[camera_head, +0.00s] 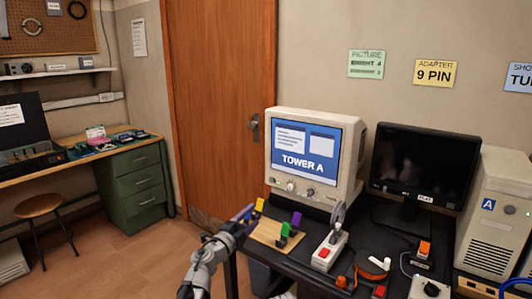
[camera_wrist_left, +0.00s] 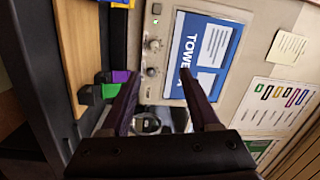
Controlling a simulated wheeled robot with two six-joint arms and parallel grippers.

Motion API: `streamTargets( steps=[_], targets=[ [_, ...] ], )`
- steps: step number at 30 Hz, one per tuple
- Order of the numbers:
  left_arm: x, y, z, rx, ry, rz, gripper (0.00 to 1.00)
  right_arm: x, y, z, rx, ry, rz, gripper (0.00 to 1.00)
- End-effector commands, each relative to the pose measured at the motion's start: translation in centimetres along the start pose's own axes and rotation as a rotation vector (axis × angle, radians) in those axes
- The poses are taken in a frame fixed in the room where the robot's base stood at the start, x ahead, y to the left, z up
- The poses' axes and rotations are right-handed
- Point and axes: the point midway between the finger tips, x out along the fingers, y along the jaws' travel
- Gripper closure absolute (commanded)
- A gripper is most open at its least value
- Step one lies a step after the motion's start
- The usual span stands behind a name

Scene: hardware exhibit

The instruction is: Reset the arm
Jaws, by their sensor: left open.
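My left gripper (camera_head: 245,214) is at the end of the grey arm coming in from the bottom of the head view, beside the left edge of the black table. In the left wrist view its two dark fingers (camera_wrist_left: 154,76) are spread apart with nothing between them. Beyond them is the beige CRT monitor (camera_wrist_left: 154,62), whose screen reads "TOWER A"; the monitor also shows in the head view (camera_head: 352,187). My right gripper is not in view.
A wooden block with coloured connectors (camera_head: 268,232) lies near the gripper. A red-switch power strip (camera_head: 324,252), a dark monitor (camera_head: 425,165) and a beige tower (camera_head: 498,215) stand further right. Open floor (camera_head: 120,255) lies left of the arm.

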Motion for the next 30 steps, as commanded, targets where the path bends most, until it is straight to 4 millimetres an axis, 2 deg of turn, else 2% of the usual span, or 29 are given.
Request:
streamTargets(
  steps=[11,16,19,22,25,28,30],
  targets=[
    [-0.8,-0.9,1.9,-0.123,-0.186,-0.077,0.38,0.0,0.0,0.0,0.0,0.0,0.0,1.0],
    [-2.0,-0.6,3.7,-0.235,-0.344,-0.11,0.38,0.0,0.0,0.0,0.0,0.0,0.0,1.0],
    [-3.4,0.4,4.8,-0.327,-0.466,-0.117,0.38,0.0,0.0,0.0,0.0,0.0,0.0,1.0],
    [-5.7,2.7,5.9,-0.452,-0.632,-0.097,0.38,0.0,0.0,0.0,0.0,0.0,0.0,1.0],
    [-8.8,6.4,6.3,-0.597,-0.823,-0.032,0.38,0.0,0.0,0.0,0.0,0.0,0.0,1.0],
    [-12.4,10.9,5.3,-0.735,-1.005,0.079,0.38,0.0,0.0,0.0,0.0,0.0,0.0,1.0],
    [-15.2,14.1,3.8,-0.821,-1.126,0.182,0.38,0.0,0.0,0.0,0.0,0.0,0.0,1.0]
  ],
)
